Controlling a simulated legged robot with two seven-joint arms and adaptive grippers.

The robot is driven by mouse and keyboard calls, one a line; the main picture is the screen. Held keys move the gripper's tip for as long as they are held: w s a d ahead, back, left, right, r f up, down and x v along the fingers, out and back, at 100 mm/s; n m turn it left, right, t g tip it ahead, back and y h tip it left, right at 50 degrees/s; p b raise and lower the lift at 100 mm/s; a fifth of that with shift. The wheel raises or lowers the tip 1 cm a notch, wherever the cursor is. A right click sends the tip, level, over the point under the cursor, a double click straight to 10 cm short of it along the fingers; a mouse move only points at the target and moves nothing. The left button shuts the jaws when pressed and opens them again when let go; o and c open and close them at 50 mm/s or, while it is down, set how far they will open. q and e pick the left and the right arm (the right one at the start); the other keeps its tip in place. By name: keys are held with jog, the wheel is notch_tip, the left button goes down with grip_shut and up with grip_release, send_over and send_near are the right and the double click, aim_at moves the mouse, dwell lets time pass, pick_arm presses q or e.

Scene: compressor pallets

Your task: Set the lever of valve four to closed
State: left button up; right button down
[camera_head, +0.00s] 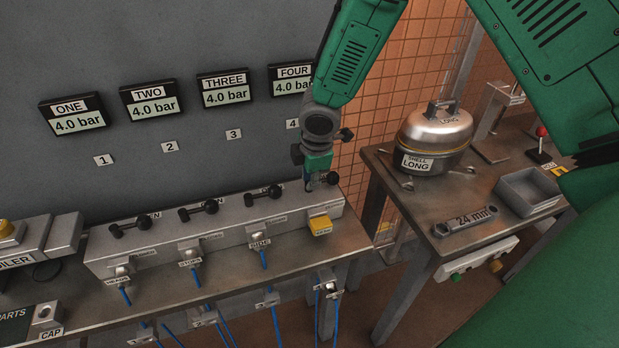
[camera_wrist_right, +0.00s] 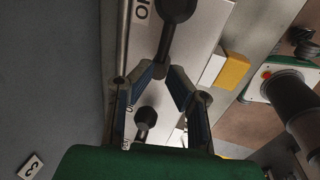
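The black lever of valve four (camera_head: 333,178) is at the right end of the grey valve block (camera_head: 222,232) in the head view, partly hidden by my right gripper (camera_head: 315,180). In the right wrist view the lever (camera_wrist_right: 176,30) runs down from the top edge towards the gap between the fingertips of that gripper (camera_wrist_right: 163,76). The fingers are spread, one on each side of the lever's lower end; I cannot tell whether they touch it. Another black lever (camera_wrist_right: 147,118) shows between the fingers, farther down. My left gripper is not in view.
Three more levers sit left along the block, the closest being valve three's (camera_head: 266,192). A yellow piece (camera_head: 320,226) sits on the block's front below valve four. The grey wall (camera_head: 215,130) rises behind. A right-hand bench (camera_head: 440,215) holds a metal shell (camera_head: 435,140) and a wrench (camera_head: 465,222).

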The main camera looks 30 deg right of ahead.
aim_at(325, 181)
jog(key=d, duration=0.2)
jog(key=s+d+f, duration=0.1)
jog(key=shift+d, duration=0.4)
jog(key=shift+a, duration=0.55)
jog(key=c, duration=1.9)
grip_release()
jog(key=shift+a, duration=0.25)
jog(key=shift+c, duration=0.2)
jog(key=o, duration=0.3)
jog(key=shift+w+a, duration=0.15)
jog(key=shift+w, duration=0.4)
jog(key=shift+s+d+r, duration=0.15)
jog(key=shift+d+r, duration=0.1)
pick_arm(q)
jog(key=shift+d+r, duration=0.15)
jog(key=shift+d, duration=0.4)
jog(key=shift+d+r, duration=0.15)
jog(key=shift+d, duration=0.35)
pick_arm(e)
jog(key=v, duration=1.1)
jog(key=shift+w+a+r, duration=0.1)
jog(key=shift+w+a, duration=0.1)
jog(key=shift+w, duration=0.05)
